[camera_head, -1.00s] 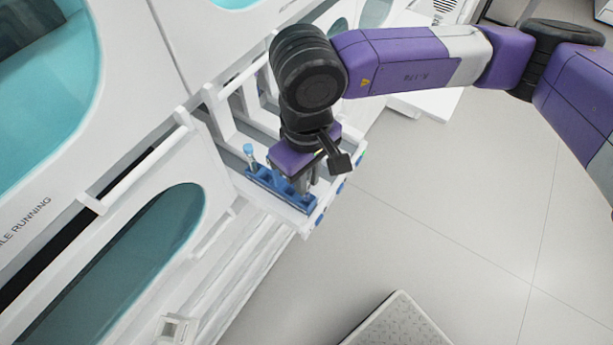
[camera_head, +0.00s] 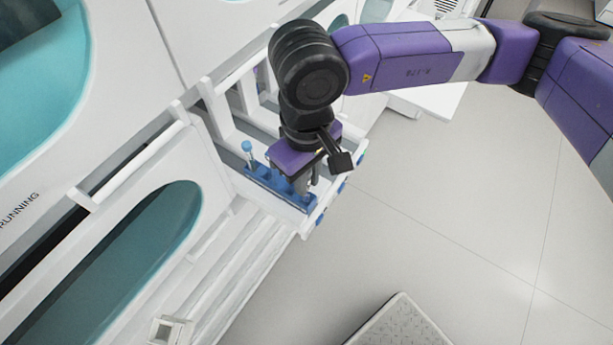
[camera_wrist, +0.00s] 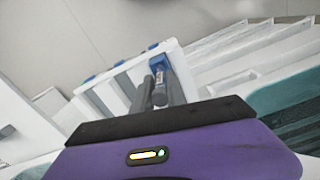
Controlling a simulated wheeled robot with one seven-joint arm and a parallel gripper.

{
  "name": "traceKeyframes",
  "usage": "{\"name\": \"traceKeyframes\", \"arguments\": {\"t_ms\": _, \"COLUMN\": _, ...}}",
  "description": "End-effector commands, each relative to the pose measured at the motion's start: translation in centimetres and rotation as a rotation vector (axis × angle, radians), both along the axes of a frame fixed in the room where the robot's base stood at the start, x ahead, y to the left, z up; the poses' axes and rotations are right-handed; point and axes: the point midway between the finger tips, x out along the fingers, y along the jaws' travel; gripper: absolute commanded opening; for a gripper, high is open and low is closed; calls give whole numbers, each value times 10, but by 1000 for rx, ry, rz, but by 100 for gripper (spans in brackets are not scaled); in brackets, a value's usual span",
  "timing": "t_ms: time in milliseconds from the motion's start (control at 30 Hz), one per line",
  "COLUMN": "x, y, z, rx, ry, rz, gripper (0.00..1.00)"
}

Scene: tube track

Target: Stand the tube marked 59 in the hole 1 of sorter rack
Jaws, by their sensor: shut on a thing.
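A blue rack (camera_head: 264,181) sits on a white shelf ledge on the front of the cabinet. A tube with a light blue cap (camera_head: 247,148) stands at the rack's left end. My gripper (camera_head: 306,186) points down over the right part of the rack. In the wrist view my gripper (camera_wrist: 155,92) is shut on a slim tube (camera_wrist: 161,76), which is mostly hidden between the fingers. A bit of the blue rack (camera_wrist: 157,61) shows just past the fingertips. The tube's marking is not readable, nor can I tell whether its lower end is in a hole. Hole numbers are not readable.
White rails and uprights (camera_head: 218,112) frame the ledge close to the gripper. Cabinet doors with teal windows (camera_head: 112,268) stand at the left. Open grey floor (camera_head: 450,220) lies to the right, with a grey textured slab (camera_head: 400,325) at the bottom.

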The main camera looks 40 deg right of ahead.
Motion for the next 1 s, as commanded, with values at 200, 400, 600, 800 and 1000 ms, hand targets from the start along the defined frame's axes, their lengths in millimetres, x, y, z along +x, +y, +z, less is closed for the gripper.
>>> {"name": "traceKeyframes", "arguments": {"t_ms": 200, "x": 0, "y": 0, "z": -3, "rx": 0, "ry": 0, "rz": 0, "gripper": 0}}
{"name": "traceKeyframes", "arguments": {"t_ms": 400, "x": 0, "y": 0, "z": -2, "rx": 0, "ry": 0, "rz": 0, "gripper": 0}}
{"name": "traceKeyframes", "arguments": {"t_ms": 600, "x": 0, "y": 0, "z": -3, "rx": 0, "ry": 0, "rz": 0, "gripper": 0}}
{"name": "traceKeyframes", "arguments": {"t_ms": 800, "x": 0, "y": 0, "z": -7, "rx": -1, "ry": 0, "rz": 0, "gripper": 0}}
{"name": "traceKeyframes", "arguments": {"t_ms": 1000, "x": 0, "y": 0, "z": -10, "rx": -1, "ry": -1, "rz": 0, "gripper": 0}}
